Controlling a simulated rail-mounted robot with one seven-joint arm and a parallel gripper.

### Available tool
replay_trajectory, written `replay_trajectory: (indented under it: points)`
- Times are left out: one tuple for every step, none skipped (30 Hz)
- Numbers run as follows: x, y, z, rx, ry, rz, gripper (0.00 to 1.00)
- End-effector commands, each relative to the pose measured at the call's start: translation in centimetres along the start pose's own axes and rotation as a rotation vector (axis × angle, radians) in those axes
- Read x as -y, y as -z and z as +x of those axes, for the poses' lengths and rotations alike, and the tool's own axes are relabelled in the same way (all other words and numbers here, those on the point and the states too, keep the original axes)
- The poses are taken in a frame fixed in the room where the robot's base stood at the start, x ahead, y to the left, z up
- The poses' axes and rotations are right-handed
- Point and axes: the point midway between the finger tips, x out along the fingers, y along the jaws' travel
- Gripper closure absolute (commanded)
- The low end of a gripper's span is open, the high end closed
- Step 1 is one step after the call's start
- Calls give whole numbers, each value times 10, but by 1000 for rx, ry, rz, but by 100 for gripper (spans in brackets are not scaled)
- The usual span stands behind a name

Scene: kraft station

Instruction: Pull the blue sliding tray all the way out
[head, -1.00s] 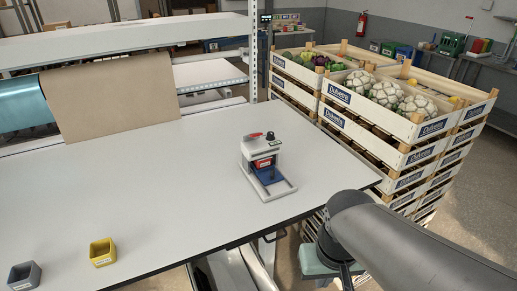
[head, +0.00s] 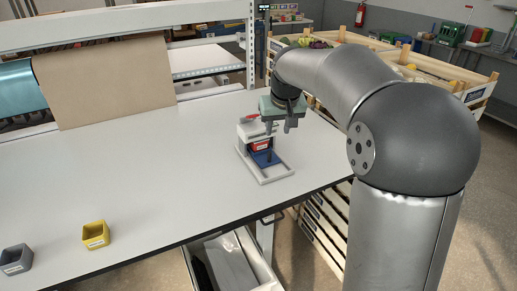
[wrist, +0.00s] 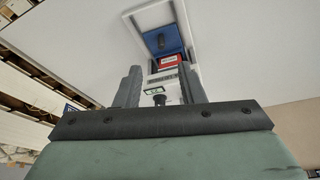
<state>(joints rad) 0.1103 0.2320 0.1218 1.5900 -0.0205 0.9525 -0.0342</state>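The blue sliding tray (head: 263,158) sits low in a small white device on the table, between the rails of its white base frame (head: 284,174). The tray shows in the wrist view (wrist: 170,48) with a small dark upright knob on it. A red block (head: 260,145) is just behind the tray, under the device's white upper part. My gripper (head: 280,126) is above the device's upper part, pointing down. Its two fingers stand apart with nothing held. In the wrist view, the device's top with a black knob (wrist: 159,99) shows between the fingers. The gripper partly hides the device's top.
A yellow bin (head: 95,235) and a grey bin (head: 16,259) stand at the table's front left. The table (head: 150,165) is clear between them and the device. A brown paper roll (head: 105,80) is at the back. Stacked crates stand beyond the right edge.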

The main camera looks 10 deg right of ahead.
Motion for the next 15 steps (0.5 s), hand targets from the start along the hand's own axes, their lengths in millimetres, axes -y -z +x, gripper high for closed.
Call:
replay_trajectory:
  points:
    - [-2,11,6,-11,3,0,64]
    - [-2,16,7,-16,3,0,64]
    - [-3,19,8,-20,4,0,64]
    - [-3,21,10,-21,4,0,64]
    - [-3,22,11,-22,5,0,64]
    - [-3,23,14,-23,5,0,64]
    - [-3,23,17,-22,5,0,64]
    - [-3,22,21,-21,5,0,64]
    - [-3,22,27,-20,5,0,64]
    - [-3,22,32,-20,5,0,64]
    - [-3,22,38,-19,5,0,64]
    - [-3,23,46,-19,5,0,64]
    - [-3,23,53,-18,5,0,64]
    - [-2,23,59,-18,5,1,64]
    - [-2,22,68,-18,6,0,64]
